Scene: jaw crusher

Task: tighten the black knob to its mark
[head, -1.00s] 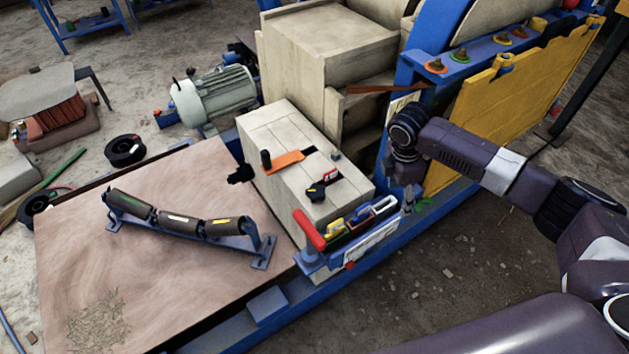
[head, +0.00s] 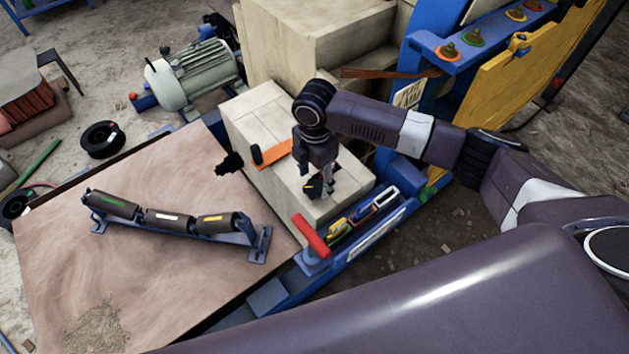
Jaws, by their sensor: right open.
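The black knob (head: 311,188) sits on top of the pale wooden box (head: 262,118). It is partly hidden behind my right gripper, and I cannot make out its mark. My right gripper (head: 326,190) points down over the box top, with its fingers open at the knob. I cannot tell whether a finger touches it. My left gripper is not in view.
An orange lever (head: 275,153) with a black grip lies on the box, left of my gripper. A red handle (head: 311,236) and a tool rack (head: 362,217) stand along the box's front. A roller frame (head: 180,224) lies on the brown board (head: 110,265).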

